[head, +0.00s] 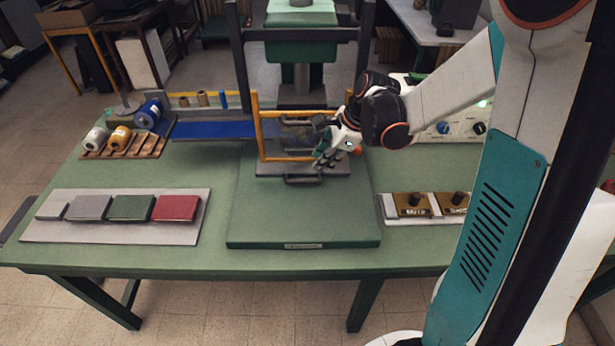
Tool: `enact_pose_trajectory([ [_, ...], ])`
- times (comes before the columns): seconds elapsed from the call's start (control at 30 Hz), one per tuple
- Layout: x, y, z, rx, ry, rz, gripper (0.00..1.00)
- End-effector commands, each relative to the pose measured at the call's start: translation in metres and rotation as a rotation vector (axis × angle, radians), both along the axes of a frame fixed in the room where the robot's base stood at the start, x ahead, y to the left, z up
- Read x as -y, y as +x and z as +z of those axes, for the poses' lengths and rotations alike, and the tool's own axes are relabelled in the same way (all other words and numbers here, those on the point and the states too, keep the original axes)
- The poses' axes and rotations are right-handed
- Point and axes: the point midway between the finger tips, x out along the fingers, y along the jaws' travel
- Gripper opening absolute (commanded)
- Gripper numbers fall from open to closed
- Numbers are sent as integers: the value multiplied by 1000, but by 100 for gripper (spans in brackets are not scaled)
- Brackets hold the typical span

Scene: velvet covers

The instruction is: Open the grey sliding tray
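The grey sliding tray (271,170) sits at the middle back of the green bench, on the raised green base of the press. Its front edge shows with a dark bar handle (302,181) on it. A yellow frame (257,128) stands around the tray's opening. My gripper (322,161) comes in from the right, beside the frame's right post and just above the tray's front right part. The gripper is small in view, and its finger gap and any contact with the tray or handle cannot be made out. The tray's rear is hidden behind the frame and gripper.
A blue strip (215,131) and a rack of thread spools (122,142) lie to the left. A grey board (115,232) holds several coloured covers at front left. The green base (305,220) in front of the tray is clear.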

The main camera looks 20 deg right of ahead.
Motion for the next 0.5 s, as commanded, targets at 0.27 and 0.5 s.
enact_pose_trajectory([
  [0.27,-18,17,-54,1,-2,3,21],
  [0.5,-29,27,-86,2,-2,2,21],
])
